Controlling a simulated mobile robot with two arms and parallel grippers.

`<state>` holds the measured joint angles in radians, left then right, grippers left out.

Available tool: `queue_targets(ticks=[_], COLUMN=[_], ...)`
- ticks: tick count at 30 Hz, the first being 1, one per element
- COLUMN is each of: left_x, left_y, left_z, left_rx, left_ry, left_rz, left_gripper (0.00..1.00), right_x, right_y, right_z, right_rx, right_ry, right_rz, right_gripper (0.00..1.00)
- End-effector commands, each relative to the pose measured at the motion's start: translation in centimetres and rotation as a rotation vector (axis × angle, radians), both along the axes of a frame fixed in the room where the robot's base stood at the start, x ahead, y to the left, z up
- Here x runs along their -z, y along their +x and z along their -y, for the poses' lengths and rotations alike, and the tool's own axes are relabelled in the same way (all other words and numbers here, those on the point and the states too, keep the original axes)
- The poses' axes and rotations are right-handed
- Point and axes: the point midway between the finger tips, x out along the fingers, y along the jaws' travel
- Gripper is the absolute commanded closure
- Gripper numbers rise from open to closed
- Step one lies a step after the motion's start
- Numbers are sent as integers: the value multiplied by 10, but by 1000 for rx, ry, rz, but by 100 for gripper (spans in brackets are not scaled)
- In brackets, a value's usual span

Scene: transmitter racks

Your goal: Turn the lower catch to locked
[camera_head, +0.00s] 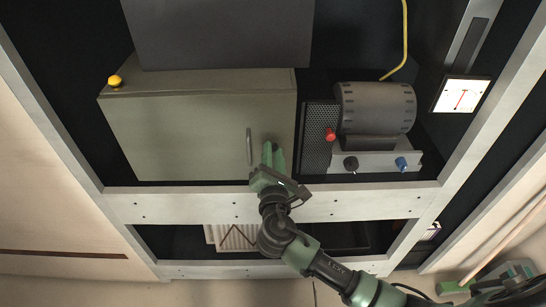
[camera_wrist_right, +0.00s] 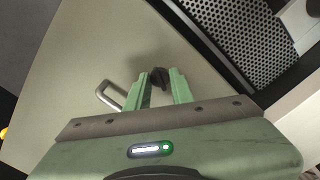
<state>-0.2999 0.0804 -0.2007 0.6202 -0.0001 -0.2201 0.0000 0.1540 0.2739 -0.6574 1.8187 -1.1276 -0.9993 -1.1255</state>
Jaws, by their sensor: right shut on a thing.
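A grey-green cabinet (camera_head: 190,125) has a closed-looking front with a slim handle (camera_head: 249,146) near its right side. The handle also shows in the right wrist view (camera_wrist_right: 110,95) as a pale metal loop. My right gripper (camera_head: 273,155) is at the lower right of the cabinet front. In the right wrist view its green fingers (camera_wrist_right: 158,88) are shut on a small dark catch (camera_wrist_right: 158,74) beside the handle. In the head view the gripper hides this catch. I cannot tell whether the catch stands at locked. My left gripper is not in view.
Right of the cabinet are a perforated panel (camera_head: 314,135), a red knob (camera_head: 330,134) and a grey ribbed drum (camera_head: 376,108). A pale frame rail (camera_head: 160,205) runs below the cabinet, behind my right arm.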

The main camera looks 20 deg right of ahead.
Motion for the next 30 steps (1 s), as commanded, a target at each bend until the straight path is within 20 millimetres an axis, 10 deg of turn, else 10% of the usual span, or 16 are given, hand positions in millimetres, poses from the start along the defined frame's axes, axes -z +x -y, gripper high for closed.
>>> queue_targets(ticks=[30], left_x=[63], left_y=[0], left_z=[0], left_rx=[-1], left_ry=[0], left_rz=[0], left_gripper=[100], right_x=[3], right_y=[0], right_z=[0], right_rx=[3], right_ry=[905], right_rz=[260], right_gripper=[100])
